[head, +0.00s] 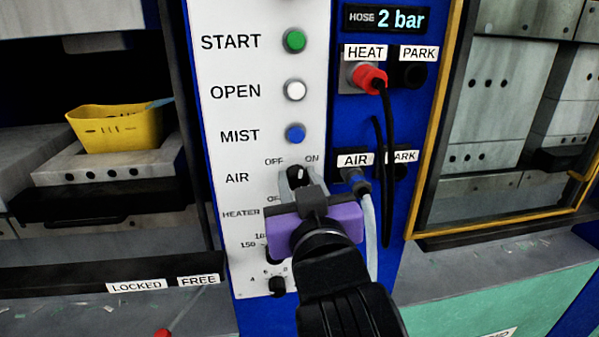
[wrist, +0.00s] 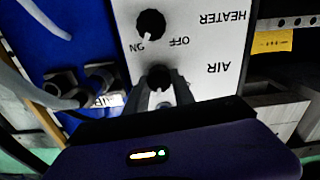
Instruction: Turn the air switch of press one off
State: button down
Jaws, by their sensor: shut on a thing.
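The AIR switch (head: 298,173) is a dark knob on the white panel of the press, with OFF at its upper left and ON at its upper right. A small light mark shows on the knob, towards the ON side, but the fingers partly cover it. My gripper (head: 297,183) has its grey fingers on either side of the knob and is shut on it. In the wrist view the panel is upside down, and the knob (wrist: 159,75) sits between my fingertips (wrist: 161,88). My purple gripper body hides part of the panel below.
The HEATER switch (wrist: 151,23) is close beside the AIR switch. The green START (head: 294,41), white OPEN (head: 295,90) and blue MIST (head: 295,134) buttons are above. A red hose plug (head: 369,77) and the air hose (head: 368,215) are at right. A yellow bin (head: 118,130) stands left.

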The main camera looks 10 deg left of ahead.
jog(key=n+p, duration=0.2)
jog(key=n, duration=0.2)
jog(key=shift+r, duration=0.15)
jog(key=shift+a+n+p, duration=0.1)
jog(key=shift+n+p, duration=0.85)
jog(key=shift+n, duration=0.85)
jog(key=shift+f, duration=0.2)
jog(key=c, duration=1.1)
grip_release()
jog(key=shift+o, duration=0.2)
jog(key=b+v, duration=0.1)
jog(key=v, duration=0.7)
